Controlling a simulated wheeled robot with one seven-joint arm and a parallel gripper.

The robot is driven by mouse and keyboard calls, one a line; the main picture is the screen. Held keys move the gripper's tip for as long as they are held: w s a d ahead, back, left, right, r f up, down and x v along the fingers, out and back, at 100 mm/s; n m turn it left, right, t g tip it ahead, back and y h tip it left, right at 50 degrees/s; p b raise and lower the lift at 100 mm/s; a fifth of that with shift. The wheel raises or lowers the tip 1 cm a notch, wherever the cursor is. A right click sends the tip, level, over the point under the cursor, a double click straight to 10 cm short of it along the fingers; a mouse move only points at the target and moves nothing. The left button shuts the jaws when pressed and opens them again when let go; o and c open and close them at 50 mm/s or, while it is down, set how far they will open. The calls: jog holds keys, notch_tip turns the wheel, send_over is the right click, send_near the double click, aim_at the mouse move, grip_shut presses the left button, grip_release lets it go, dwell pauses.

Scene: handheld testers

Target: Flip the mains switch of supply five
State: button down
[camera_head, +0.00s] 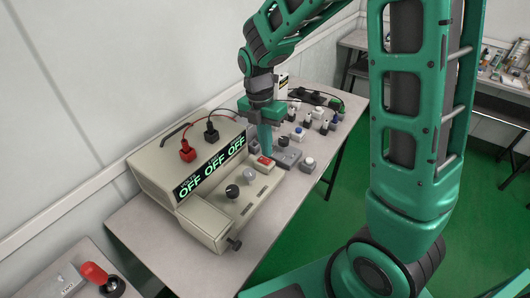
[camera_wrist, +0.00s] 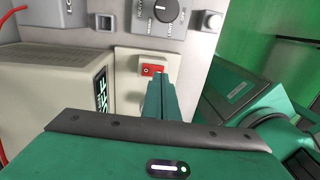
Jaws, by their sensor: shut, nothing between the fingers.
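A beige supply unit (camera_head: 160,175) stands on the bench, its display (camera_head: 210,168) reading OFF three times. A red rocker switch (camera_head: 264,161) sits on a small beige block at the unit's right end. It also shows in the wrist view as a red switch (camera_wrist: 152,70) on a pale plate. My gripper (camera_head: 265,153) points down, shut and empty, with its fingertips at or just above the red switch. In the wrist view the closed fingers (camera_wrist: 165,82) are just right of the switch; I cannot tell whether they touch. No number five is readable.
Grey boxes with knobs and buttons (camera_head: 287,157) stand right of the switch, with several small devices behind. Red and black plugs (camera_head: 187,151) with cables rise from the unit's top. The bench front (camera_head: 262,220) is clear.

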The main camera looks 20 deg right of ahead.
aim_at(268, 161)
jog(key=shift+s+d+f, duration=0.1)
jog(key=shift+s+f, duration=0.1)
jog(key=shift+f, duration=1.1)
jog(key=shift+s+f, duration=0.1)
jog(key=shift+f, duration=0.05)
jog(key=shift+w+a+r, duration=0.2)
jog(key=shift+w+a, duration=0.25)
jog(key=shift+w, duration=0.3)
jog(key=shift+r, duration=0.6)
notch_tip(268, 161, up, 13)
jog(key=s+d, duration=0.1)
jog(key=shift+s+f, duration=0.15)
jog(key=shift+s, duration=0.05)
